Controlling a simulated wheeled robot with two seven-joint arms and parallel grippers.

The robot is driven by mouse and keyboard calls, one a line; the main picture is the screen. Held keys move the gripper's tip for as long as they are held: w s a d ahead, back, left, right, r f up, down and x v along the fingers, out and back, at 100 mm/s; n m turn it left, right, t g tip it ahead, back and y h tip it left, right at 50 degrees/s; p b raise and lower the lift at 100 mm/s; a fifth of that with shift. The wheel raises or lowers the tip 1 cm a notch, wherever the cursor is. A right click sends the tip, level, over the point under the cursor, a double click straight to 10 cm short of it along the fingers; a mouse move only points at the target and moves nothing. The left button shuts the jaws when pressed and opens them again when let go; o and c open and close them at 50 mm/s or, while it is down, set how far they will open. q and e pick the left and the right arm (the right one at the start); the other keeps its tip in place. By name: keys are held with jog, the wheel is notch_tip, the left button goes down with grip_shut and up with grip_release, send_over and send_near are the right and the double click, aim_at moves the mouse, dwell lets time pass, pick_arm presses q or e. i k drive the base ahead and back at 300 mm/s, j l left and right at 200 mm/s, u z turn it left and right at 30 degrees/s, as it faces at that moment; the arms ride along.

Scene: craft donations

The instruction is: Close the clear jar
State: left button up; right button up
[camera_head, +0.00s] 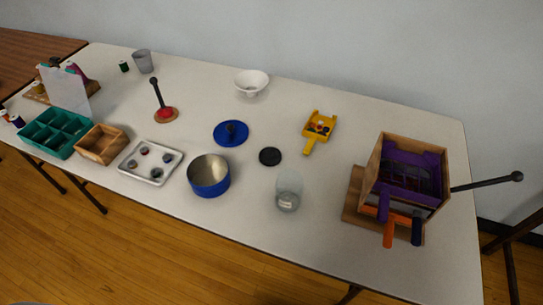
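The clear jar (289,184) stands upright near the front edge of the white table, right of the middle. Its top has no lid on it. A flat round black disc (270,157), which looks like a lid, lies on the table just behind and left of the jar, apart from it. Neither of my grippers is in view.
A blue pot (209,188) stands left of the jar, with a blue knobbed lid (222,137) behind it. A yellow scoop (309,146) with small items lies behind right. A wooden box (398,146) with a purple rack and protruding handles stands right. Table (322,205) is bare between jar and box.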

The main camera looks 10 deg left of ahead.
aim_at(290, 186)
jog(key=j+z, duration=0.2)
jog(key=z, duration=0.5)
jog(key=k+j+z, duration=0.45)
jog(key=j, duration=0.35)
jog(key=k+j+z, duration=0.45)
jog(key=j, duration=0.2)
jog(key=k+j, duration=0.7)
jog(key=k+j+z, duration=0.05)
jog(key=k, duration=0.05)
